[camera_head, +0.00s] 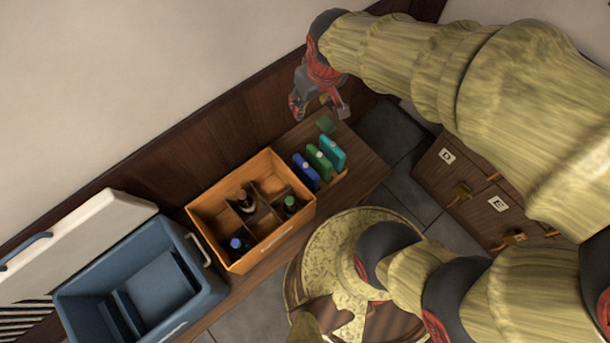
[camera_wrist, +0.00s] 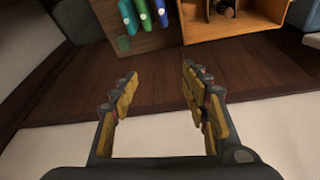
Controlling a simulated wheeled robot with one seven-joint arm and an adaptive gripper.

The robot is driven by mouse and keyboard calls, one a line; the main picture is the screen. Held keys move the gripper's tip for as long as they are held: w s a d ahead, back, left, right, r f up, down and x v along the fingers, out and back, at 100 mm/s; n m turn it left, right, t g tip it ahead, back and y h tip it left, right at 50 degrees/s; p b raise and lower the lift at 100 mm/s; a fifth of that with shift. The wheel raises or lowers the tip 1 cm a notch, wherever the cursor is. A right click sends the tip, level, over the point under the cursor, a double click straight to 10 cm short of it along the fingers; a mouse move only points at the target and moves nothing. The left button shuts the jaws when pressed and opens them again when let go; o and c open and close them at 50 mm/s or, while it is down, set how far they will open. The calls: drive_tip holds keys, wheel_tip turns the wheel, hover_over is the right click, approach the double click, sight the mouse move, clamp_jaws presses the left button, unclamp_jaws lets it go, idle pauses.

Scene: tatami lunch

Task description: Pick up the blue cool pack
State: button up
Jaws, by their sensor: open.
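The blue cool pack (camera_head: 305,173) stands at the left end of a row of three packs on the wooden bench, beside the orange crate. In the wrist view the blue cool pack (camera_wrist: 162,12) is at the top edge, partly cut off. A green pack (camera_head: 319,162) and a teal pack (camera_head: 333,152) stand beside it. My gripper (camera_head: 320,108) is open and empty, above the wall end of the bench and apart from the packs. In the wrist view my gripper (camera_wrist: 158,76) has its fingers wide apart, with wall and dark panelling behind them.
The orange crate (camera_head: 212,243) has compartments with several bottles. An open blue cooler (camera_head: 80,300) with a white lid (camera_head: 85,240) stands left of it. A small dark green item (camera_head: 326,125) is near my gripper. Wooden drawers (camera_head: 470,185) stand right; dark panelling (camera_head: 230,130) lines the wall.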

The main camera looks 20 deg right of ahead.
drive_tip(key=g+b, duration=0.1)
drive_tip(key=b, duration=0.1)
hover_over(306, 166)
drive_tip(key=w, duration=0.1)
drive_tip(key=s+f+x, duration=0.1)
drive_tip(key=s+x, duration=0.1)
drive_tip(key=x, duration=0.9)
drive_tip(key=f+g+b, duration=0.1)
drive_tip(key=f, duration=0.9)
drive_tip(key=f+n+b, duration=0.1)
drive_tip(key=f+b, duration=0.1)
drive_tip(key=f, duration=0.8)
drive_tip(key=s+f+n+g+b, duration=0.1)
drive_tip(key=f, duration=0.9)
drive_tip(key=shift+s+g+b, duration=0.15)
drive_tip(key=shift+g+b, duration=0.15)
drive_tip(key=shift+b, duration=0.1)
wheel_tip(306, 166, down, 6)
drive_tip(key=shift+r+b, duration=0.1)
drive_tip(key=shift+b, duration=1.1)
drive_tip(key=shift+c, duration=1)
clamp_jaws()
drive_tip(key=shift+r, duration=0.1)
